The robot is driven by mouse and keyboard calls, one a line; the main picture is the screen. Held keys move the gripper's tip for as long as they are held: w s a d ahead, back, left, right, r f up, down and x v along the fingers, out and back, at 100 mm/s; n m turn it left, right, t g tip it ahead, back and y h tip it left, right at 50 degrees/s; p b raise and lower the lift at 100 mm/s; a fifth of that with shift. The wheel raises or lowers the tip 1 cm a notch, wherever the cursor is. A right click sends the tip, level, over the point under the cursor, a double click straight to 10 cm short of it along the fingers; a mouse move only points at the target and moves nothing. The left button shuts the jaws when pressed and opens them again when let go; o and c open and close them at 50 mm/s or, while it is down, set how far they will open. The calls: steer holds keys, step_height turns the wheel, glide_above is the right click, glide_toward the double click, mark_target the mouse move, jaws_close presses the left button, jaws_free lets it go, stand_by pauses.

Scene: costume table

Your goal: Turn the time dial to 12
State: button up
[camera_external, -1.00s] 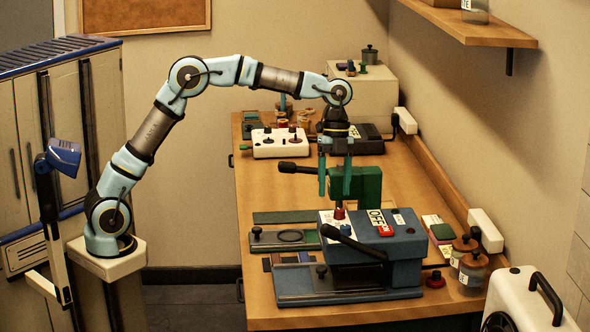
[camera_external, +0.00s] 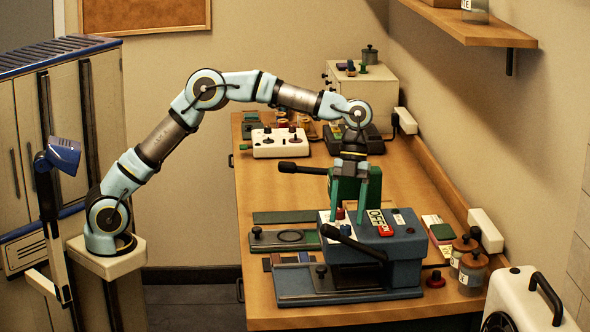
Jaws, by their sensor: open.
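A blue press (camera_external: 400,245) stands at the front of the table, with a black handle (camera_external: 352,243) and a red switch beside a panel marked OFF. A small red knob (camera_external: 340,213) sits at the left of its top; it may be the time dial, but no numbers or pointer can be read. My gripper (camera_external: 347,217) points down over this left part of the top, with its two green fingers apart. The left finger is just left of the red knob and the right finger is to its right. Whether either touches the knob cannot be told.
A green press (camera_external: 345,187) with a black-tipped lever (camera_external: 300,169) stands just behind. A white box with dark knobs (camera_external: 280,143) is further back. Brown jars (camera_external: 473,270) and a red knob-like piece (camera_external: 435,279) lie right. Bare tabletop shows at the left (camera_external: 265,190).

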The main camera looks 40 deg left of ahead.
steer(key=shift+x, duration=1)
jaws_close()
